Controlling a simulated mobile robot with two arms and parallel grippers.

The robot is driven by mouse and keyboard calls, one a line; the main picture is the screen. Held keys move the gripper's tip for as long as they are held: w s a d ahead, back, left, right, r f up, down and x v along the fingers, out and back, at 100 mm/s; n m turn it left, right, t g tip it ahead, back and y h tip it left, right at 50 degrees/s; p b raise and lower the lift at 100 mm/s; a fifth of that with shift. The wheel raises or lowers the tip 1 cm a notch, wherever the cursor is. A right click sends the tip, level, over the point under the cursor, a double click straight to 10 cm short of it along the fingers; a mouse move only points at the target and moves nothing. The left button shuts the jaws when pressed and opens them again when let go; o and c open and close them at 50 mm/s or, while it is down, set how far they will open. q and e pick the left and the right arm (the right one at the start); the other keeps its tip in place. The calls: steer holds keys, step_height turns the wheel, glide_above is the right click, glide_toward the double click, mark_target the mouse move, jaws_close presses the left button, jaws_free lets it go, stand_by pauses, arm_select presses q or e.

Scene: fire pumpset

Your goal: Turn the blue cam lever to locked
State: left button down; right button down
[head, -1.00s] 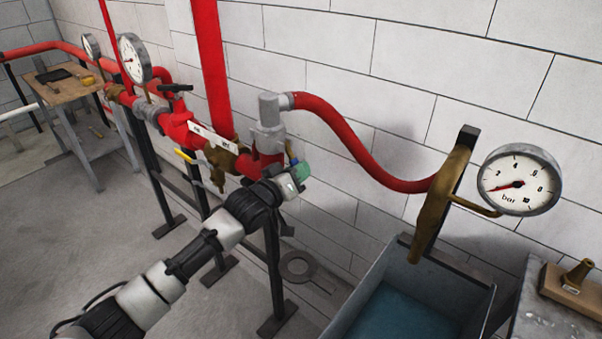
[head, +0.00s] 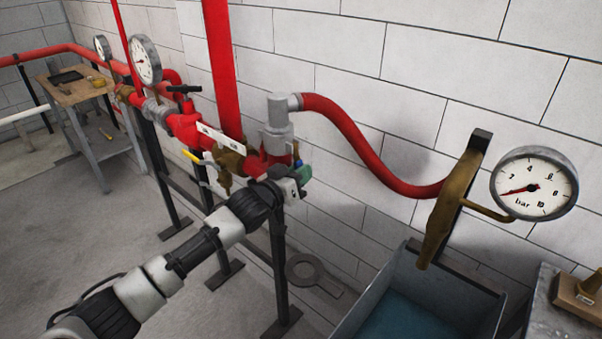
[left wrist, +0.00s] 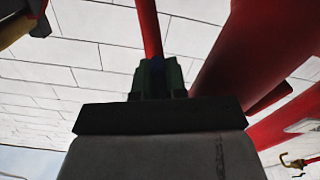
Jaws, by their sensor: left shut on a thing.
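The blue cam lever (head: 297,164) shows only as a small patch at the right end of the red pipe, below the grey hose coupling (head: 278,125). My left gripper (head: 303,175), with green finger pads, is shut on it. In the left wrist view a dark blue bit of the lever (left wrist: 158,68) shows between the green pads (left wrist: 158,82), in front of a red pipe. Most of the lever is hidden by the fingers, so its exact angle cannot be told. My right gripper is not in view.
A red hose (head: 365,160) arches from the coupling to a brass nozzle (head: 452,205) over a grey water tank (head: 405,265). A yellow-handled valve lever (head: 192,157) lies left of my gripper. A pressure gauge (head: 534,184) is at right. The floor at left is open.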

arm_select(q)
steer(key=c, duration=1.2)
jaws_free()
steer(key=shift+o, duration=0.2)
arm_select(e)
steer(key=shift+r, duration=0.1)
